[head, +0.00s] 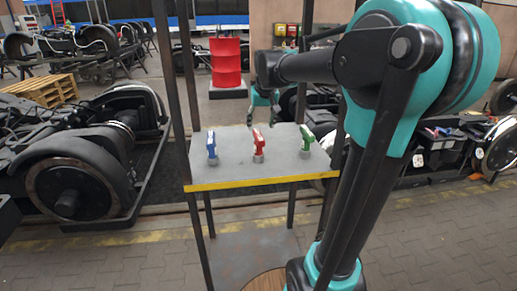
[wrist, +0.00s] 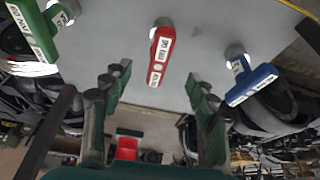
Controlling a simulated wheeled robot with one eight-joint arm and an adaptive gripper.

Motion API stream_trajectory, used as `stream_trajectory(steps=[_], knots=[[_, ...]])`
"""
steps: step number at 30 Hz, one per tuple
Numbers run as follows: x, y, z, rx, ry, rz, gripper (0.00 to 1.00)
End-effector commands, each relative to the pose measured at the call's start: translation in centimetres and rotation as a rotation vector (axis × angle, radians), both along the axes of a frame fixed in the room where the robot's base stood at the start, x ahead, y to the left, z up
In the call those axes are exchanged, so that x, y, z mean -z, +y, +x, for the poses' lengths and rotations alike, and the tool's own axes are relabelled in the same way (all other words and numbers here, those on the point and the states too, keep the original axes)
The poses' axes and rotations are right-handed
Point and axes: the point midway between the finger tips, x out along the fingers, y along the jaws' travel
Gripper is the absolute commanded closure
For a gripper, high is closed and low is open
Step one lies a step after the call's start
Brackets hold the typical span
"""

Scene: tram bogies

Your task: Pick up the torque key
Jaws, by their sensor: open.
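Three T-shaped keys stand on a grey table top: a blue key (head: 212,146) at left, a red key (head: 258,143) in the middle and a green key (head: 306,140) at right. In the wrist view the order is reversed: green key (wrist: 32,36), red key (wrist: 160,55), blue key (wrist: 250,84). Each has a white label, too small to read surely, so I cannot tell which is the torque key. My gripper (wrist: 157,88) is open and empty, its fingers on either side of the red key's handle in the picture, apparently apart from it.
The table (head: 232,176) has a yellow front edge and dark upright posts at its corners. A red barrel (head: 225,62) stands behind it. Wheeled bogies (head: 75,180) lie left, and a wooden pallet (head: 45,90) behind them. The table top around the keys is clear.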

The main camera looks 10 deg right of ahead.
Motion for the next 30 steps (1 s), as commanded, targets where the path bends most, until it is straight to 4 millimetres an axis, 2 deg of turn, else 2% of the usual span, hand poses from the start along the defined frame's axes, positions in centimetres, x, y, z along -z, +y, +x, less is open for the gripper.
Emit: stream_trajectory(steps=[3, 9, 17, 24, 30], knots=[[2.3, 0.0, 1.0, 0.000, 0.000, 0.000, 0.41], [5.2, 0.1, 2.2, 0.000, 0.000, 0.000, 0.41], [6.8, 0.1, 2.8, 0.000, 0.000, 0.000, 0.41], [10.0, 0.2, 4.0, 0.000, 0.000, 0.000, 0.41], [11.1, 0.2, 4.5, 0.000, 0.000, 0.000, 0.41]])
